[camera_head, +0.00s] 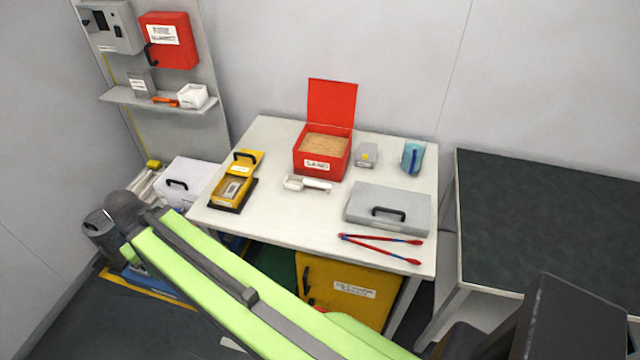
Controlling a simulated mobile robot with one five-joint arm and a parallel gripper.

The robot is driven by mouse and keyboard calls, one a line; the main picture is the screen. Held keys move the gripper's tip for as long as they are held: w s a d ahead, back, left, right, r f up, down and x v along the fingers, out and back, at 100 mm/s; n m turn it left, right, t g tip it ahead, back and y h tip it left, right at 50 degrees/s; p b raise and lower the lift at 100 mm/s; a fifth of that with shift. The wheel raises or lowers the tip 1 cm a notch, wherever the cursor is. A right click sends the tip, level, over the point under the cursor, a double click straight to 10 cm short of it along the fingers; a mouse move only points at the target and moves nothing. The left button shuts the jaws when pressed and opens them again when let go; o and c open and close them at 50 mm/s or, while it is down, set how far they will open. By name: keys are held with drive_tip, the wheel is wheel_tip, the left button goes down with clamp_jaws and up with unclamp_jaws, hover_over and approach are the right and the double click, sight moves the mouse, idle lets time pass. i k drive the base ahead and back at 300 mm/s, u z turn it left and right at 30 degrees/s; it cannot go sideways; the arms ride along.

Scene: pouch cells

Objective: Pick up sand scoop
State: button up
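A small white scoop (307,183) lies on the light table (268,218), just in front of an open red box (320,165) labelled SAND that holds tan sand. The scoop lies roughly sideways, with its wider end to the left and a white handle to the right. My arm, with green and grey links, crosses the lower part of the head view. I cannot clearly make out my gripper's fingers in this view, and nothing of mine touches the scoop.
Around the scoop stand a yellow device (231,188), a grey case (388,210) with a black handle, red tongs (385,240), a small grey box (366,155) and a blue cup-like item (412,157). A dark-topped table (560,210) stands right. The front-left tabletop is clear.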

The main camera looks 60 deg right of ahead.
sight(296, 183)
drive_tip(key=z, duration=0.1)
drive_tip(key=i, duration=1)
drive_tip(key=u, duration=0.05)
